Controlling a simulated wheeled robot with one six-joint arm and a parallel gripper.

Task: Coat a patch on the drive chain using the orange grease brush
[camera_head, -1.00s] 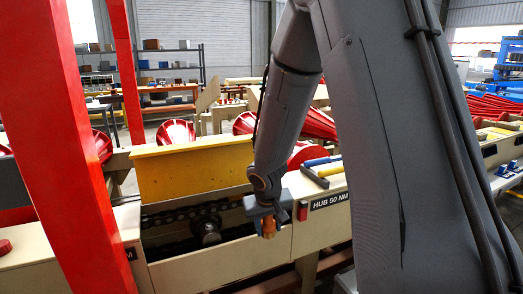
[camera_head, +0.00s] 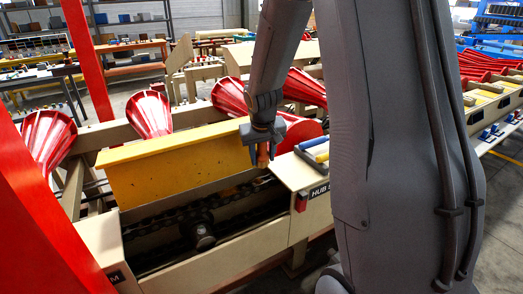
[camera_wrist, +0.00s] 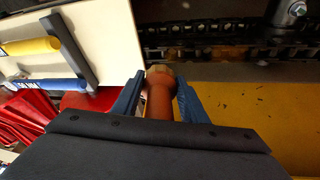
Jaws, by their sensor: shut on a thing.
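My gripper (camera_head: 262,150) is shut on the orange grease brush (camera_wrist: 158,100), whose handle lies between the blue fingers in the wrist view. The brush has a paler, tan end pointing away from the wrist. In the head view the brush (camera_head: 262,158) hangs below the fingers at the right end of the open chain bay, near the raised yellow cover. The dark drive chain (camera_head: 165,217) runs along the bay, past a round hub. The chain also shows in the wrist view (camera_wrist: 215,48), beyond the brush tip; they look apart. I cannot see a grease coat on it.
The yellow cover (camera_head: 175,167) stands up behind the bay. The cream front wall (camera_head: 215,262) borders it. Red cones (camera_head: 148,113) stand behind; a red post is at left.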

